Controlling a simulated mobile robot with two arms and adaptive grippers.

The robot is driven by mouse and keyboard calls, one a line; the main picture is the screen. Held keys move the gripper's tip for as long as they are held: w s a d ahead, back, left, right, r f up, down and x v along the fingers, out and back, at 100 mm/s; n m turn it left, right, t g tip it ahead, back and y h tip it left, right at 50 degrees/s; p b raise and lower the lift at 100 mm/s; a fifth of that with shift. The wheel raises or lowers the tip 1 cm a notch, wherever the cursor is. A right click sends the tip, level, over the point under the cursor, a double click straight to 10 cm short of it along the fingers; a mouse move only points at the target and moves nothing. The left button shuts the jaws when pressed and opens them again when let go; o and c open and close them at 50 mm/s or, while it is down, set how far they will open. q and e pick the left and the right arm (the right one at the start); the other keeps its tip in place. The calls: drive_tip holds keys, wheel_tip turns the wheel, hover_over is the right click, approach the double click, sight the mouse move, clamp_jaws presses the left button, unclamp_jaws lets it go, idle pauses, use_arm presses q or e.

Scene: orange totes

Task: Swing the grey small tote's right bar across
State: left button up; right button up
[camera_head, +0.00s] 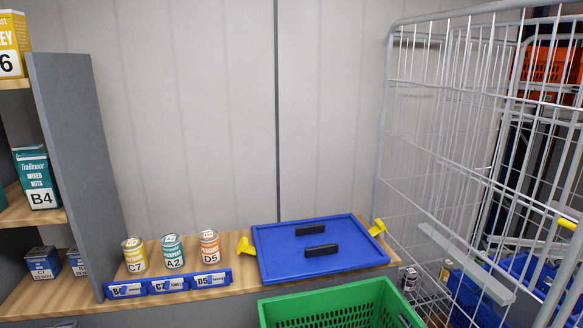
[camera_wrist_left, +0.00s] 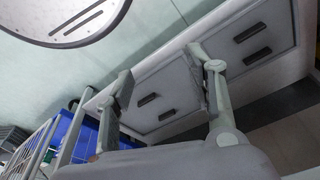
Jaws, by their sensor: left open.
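No grey small tote can be made out for certain, and no grey tote bar shows in the head view. In the left wrist view my left gripper (camera_wrist_left: 165,76) is open and empty, its two fingers apart. Behind it are pale grey panels with dark handles: one (camera_wrist_left: 172,82) between the fingers, another (camera_wrist_left: 262,22) to the right. I cannot tell whether they are tote lids or drawers. Neither gripper shows in the head view.
A blue lid (camera_head: 276,240) with two black handles and yellow end pieces (camera_head: 377,228) lies on the wooden shelf (camera_head: 235,280). Cans (camera_head: 172,252) stand left of it. A green crate (camera_head: 340,306) is in front. A wire cage (camera_head: 440,130) stands right.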

use_arm(q)
drive_tip(key=s+f, duration=0.5)
drive_tip(key=f, duration=0.2)
drive_tip(key=shift+s+a+f+b, duration=0.25)
drive_tip(key=shift+s+a+b, duration=0.1)
drive_tip(key=shift+a+b, duration=0.1)
drive_tip(key=shift+g, duration=0.5)
drive_tip(key=s+f, duration=0.1)
drive_tip(key=s, duration=0.1)
drive_tip(key=s+a+f, duration=0.1)
drive_tip(key=s+f, duration=0.1)
drive_tip(key=s, duration=0.1)
drive_tip(key=s+f+b, duration=0.1)
drive_tip(key=s+f, duration=0.1)
drive_tip(key=shift+s+a+f, duration=0.25)
drive_tip(key=shift+s+a, duration=0.05)
drive_tip(key=shift+s, duration=0.1)
drive_tip(key=shift+c, duration=0.2)
drive_tip(key=shift+s+f, duration=0.1)
drive_tip(key=shift+s, duration=0.15)
drive_tip(key=shift+c, duration=0.6)
drive_tip(key=c, duration=0.3)
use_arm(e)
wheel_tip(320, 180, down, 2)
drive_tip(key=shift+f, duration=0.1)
use_arm(q)
drive_tip(key=shift+s, duration=0.1)
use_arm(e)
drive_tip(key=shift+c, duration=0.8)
